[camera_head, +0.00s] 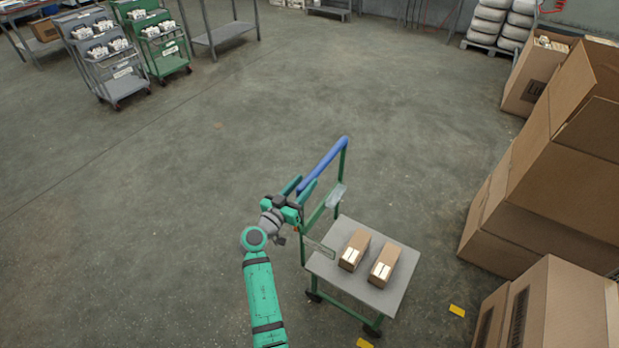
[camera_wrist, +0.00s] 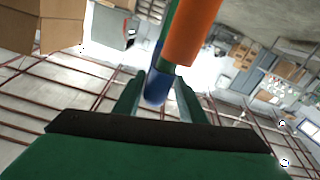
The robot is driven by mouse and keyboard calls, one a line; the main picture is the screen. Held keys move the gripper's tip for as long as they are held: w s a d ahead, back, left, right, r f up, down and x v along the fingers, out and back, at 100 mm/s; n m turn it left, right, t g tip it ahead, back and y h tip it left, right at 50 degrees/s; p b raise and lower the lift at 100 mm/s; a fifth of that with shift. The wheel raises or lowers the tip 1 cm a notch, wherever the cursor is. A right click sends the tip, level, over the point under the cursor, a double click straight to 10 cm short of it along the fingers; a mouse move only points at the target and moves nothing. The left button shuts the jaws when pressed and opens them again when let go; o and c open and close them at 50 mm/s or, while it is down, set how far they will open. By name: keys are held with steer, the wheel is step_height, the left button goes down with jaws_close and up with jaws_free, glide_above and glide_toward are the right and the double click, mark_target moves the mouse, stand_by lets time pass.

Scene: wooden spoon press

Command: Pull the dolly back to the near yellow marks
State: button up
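The dolly has a grey deck (camera_head: 345,288), a green frame and a blue handle bar (camera_head: 325,163). Two brown cartons (camera_head: 355,249) (camera_head: 384,265) lie on the deck. My gripper (camera_head: 300,186) is at the near left end of the handle, with its green fingers spread either side of the bar. In the wrist view the blue bar (camera_wrist: 156,88) shows between the fingers, which look apart; contact is not clear. Two yellow floor marks (camera_head: 457,311) (camera_head: 365,343) lie near the dolly, at its right and near sides.
Tall stacked cardboard boxes (camera_head: 560,150) stand along the right, with more boxes (camera_head: 550,310) at lower right. Grey and green carts (camera_head: 112,70) (camera_head: 158,45) stand at upper left. The floor left of and beyond the dolly is clear. An orange cylinder (camera_wrist: 190,35) shows close in the wrist view.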

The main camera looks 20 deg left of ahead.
mark_target(298, 191)
steer(key=shift+v, duration=3.1)
